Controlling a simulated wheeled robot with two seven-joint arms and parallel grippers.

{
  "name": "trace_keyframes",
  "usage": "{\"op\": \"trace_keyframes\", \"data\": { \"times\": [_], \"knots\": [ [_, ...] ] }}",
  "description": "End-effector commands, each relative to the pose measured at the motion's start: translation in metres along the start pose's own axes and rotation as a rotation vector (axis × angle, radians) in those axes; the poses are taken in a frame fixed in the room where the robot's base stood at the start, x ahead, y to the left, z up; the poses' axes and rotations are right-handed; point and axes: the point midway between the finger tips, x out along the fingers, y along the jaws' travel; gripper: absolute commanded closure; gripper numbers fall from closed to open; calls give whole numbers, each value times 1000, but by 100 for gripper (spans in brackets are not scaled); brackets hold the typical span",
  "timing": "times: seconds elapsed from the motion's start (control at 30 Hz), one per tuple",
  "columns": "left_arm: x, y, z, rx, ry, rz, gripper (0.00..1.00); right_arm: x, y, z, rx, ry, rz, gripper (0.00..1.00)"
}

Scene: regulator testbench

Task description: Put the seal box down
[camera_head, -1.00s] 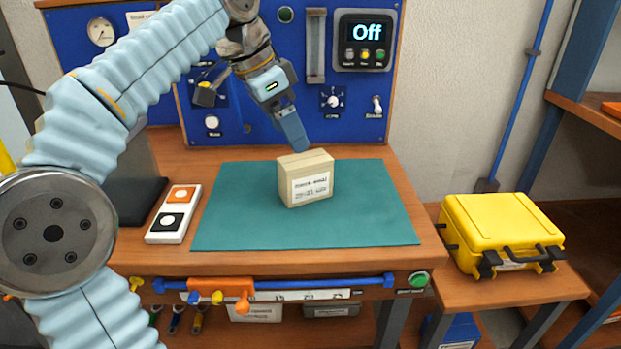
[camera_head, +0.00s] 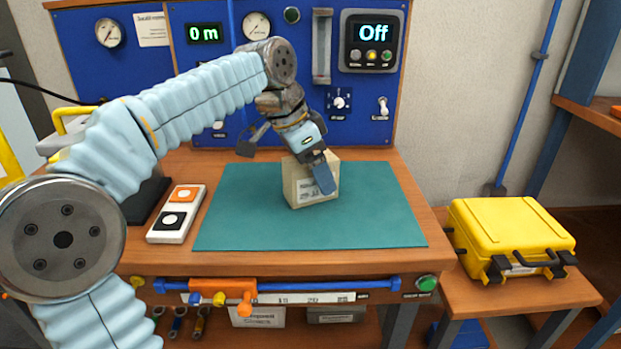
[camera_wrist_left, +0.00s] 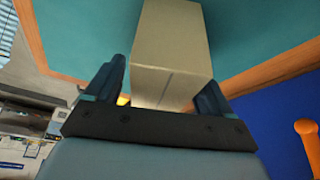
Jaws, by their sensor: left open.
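The seal box (camera_head: 295,182) is a small beige carton with a printed white label, standing upright on the green mat (camera_head: 240,225) on the bench. My left gripper (camera_head: 324,178) has come down at the box, and one blue finger covers part of its label side. In the left wrist view the box (camera_wrist_left: 172,45) sits between the two spread fingers of the gripper (camera_wrist_left: 160,88). A small gap shows beside the left finger; whether the right finger touches the box is unclear. My right gripper is out of view.
A blue panel (camera_head: 130,65) with gauges, knobs and an "Off" display stands behind the bench. A two-button box (camera_head: 176,213) lies left of the mat. A yellow case (camera_head: 510,238) sits on a side table at right. The mat's front and right are clear.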

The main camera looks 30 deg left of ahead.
Motion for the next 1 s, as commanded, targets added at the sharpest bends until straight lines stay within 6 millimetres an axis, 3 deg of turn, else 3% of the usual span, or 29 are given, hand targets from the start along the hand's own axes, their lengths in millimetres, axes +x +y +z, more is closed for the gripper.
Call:
{"op": "trace_keyframes", "data": {
  "times": [0.7, 0.77, 1.0],
  "knots": [
    [4, 0, 2, 0, 0, 0, 17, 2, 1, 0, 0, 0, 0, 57],
    [4, 0, 2, 0, 0, 0, 23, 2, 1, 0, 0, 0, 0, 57],
    [4, 0, 2, 0, 0, 0, 60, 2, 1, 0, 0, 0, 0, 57]
  ]
}}
